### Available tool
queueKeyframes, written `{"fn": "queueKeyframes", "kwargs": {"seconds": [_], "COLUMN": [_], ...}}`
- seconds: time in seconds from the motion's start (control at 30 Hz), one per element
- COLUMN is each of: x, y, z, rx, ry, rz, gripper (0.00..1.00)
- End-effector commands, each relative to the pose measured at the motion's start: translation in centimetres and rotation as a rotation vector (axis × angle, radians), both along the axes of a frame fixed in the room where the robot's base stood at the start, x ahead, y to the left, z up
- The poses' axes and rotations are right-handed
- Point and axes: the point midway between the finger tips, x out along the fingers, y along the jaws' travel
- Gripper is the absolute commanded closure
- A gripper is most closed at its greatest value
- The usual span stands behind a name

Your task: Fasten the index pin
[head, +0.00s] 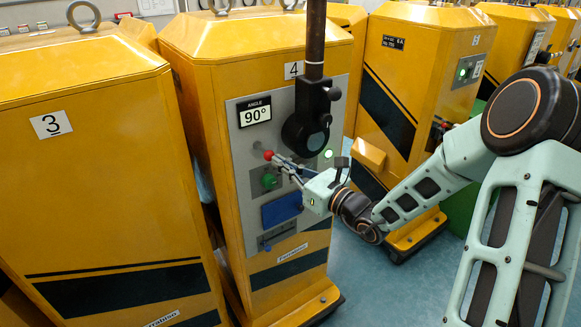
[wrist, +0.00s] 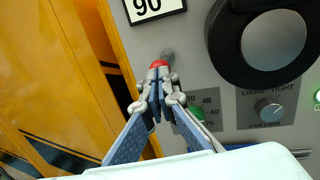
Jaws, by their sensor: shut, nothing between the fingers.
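On the grey panel (head: 242,150) of yellow cabinet 4, a small red ball knob (head: 268,155) sits below the angle display, which reads 90°. It looks like the index pin's handle, though no label for it is readable. In the wrist view the red knob (wrist: 159,63) has a grey mount just behind it. My gripper (head: 276,159) is shut and empty, its fingertips right at the red knob. In the wrist view the fingertips (wrist: 160,78) partly cover the knob's lower side; I cannot tell whether they touch it.
A large black hub (head: 306,132) with a vertical bar is right of the knob. A green knob (head: 269,181) with angle marks sits below, partly behind my fingers. A cam lock knob (wrist: 268,109) marked loose and tight is to the right. A blue plate (head: 282,209) is lower.

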Motion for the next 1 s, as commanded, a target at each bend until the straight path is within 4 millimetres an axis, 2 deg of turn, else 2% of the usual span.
{"fn": "queueKeyframes", "kwargs": {"seconds": [0.37, 0.67, 1.0], "x": [0.2, 2.7, 2.7], "y": [0.2, 1.9, 1.8], "z": [0.0, -0.1, 0.0], "rx": [-0.001, -0.001, -0.001], "ry": [-0.001, 0.000, 0.001], "rz": [0.001, 0.001, 0.000], "gripper": [1.00, 1.00, 1.00]}}
